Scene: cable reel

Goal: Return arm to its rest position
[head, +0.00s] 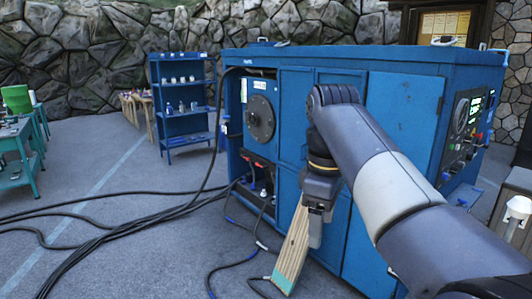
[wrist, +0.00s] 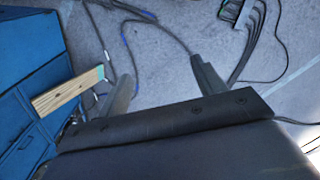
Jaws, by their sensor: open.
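My arm reaches across the right half of the head view in front of the blue machine cabinet (head: 395,112). My gripper (head: 316,225) hangs down below the wrist, close to the cabinet front. In the wrist view my gripper (wrist: 163,88) has its two fingers spread apart, with only floor and cable visible between them. A dark round cable reel (head: 261,118) sits in the open bay at the cabinet's left. A wooden plank with a teal end (head: 291,252) slants just beside my gripper; it also shows left of the fingers in the wrist view (wrist: 66,92).
Black cables (head: 120,222) run over the grey floor from the cabinet to the left. A blue shelf (head: 183,105) with small items stands behind. A teal workbench (head: 22,160) is at the far left. A control panel (head: 467,122) is on the cabinet's right side.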

